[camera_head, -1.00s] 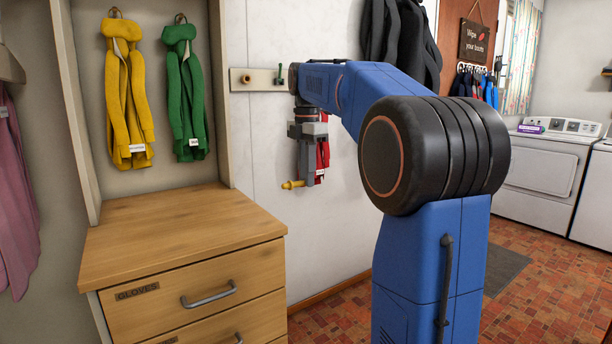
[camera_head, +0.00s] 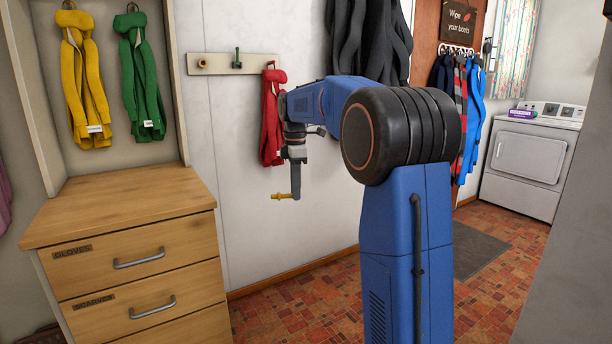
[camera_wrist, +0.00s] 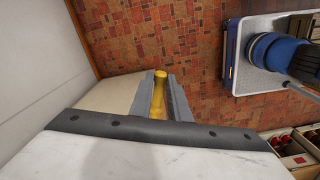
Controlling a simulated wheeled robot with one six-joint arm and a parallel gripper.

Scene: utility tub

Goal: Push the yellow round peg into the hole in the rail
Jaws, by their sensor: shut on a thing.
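My gripper (camera_head: 296,188) points down and is shut on the yellow round peg (camera_head: 284,196), which sticks out level to the left in the head view. In the wrist view the yellow peg (camera_wrist: 160,80) sits between the two grey fingers. The pale rail (camera_head: 220,67) is on the white wall, above and to the left of my gripper. A yellow-rimmed round spot, seemingly the hole (camera_head: 202,63), is near its left end. A green peg (camera_head: 237,60) is at its middle. A red scarf (camera_head: 271,125) hangs at its right end. The peg is clear of the rail.
A wooden drawer chest (camera_head: 125,205) stands at the left, below a yellow scarf (camera_head: 88,90) and a green scarf (camera_head: 143,90). Dark coats (camera_head: 370,40) hang right of the rail. A washing machine (camera_head: 530,165) is far right. The wall below the rail is bare.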

